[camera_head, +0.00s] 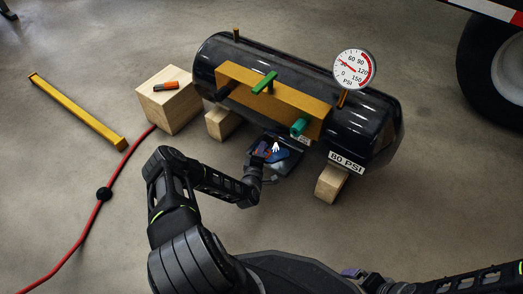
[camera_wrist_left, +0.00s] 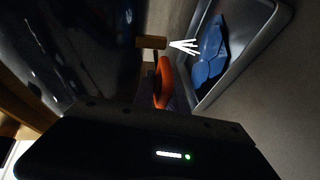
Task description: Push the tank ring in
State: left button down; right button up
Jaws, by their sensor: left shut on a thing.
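A black tank (camera_head: 300,77) lies on its side on wooden blocks. In the left wrist view, an orange ring (camera_wrist_left: 163,82) hangs below a short brass fitting (camera_wrist_left: 152,43) near the tank's dark underside. My right gripper is out of view; only part of the right arm shows at lower right.
A grey tray (camera_wrist_left: 270,42) with a blue patch (camera_wrist_left: 208,55) lies under the tank. A wooden box (camera_head: 168,103) with an orange tool stands at left, near a red hose (camera_head: 112,182) and a yellow bar (camera_head: 77,110). A pressure gauge (camera_head: 354,70) stands above the tank.

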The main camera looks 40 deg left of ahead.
pick_arm(q)
jog(key=shift+s+f, duration=0.25)
jog(key=shift+f, duration=0.15)
dwell(0.3)
jog(key=shift+w, duration=0.9)
jog(key=c, duration=1.7)
grip_release()
jog(key=shift+o, duration=1.1)
jog(key=shift+w, duration=0.15)
jog(key=shift+r, duration=0.2)
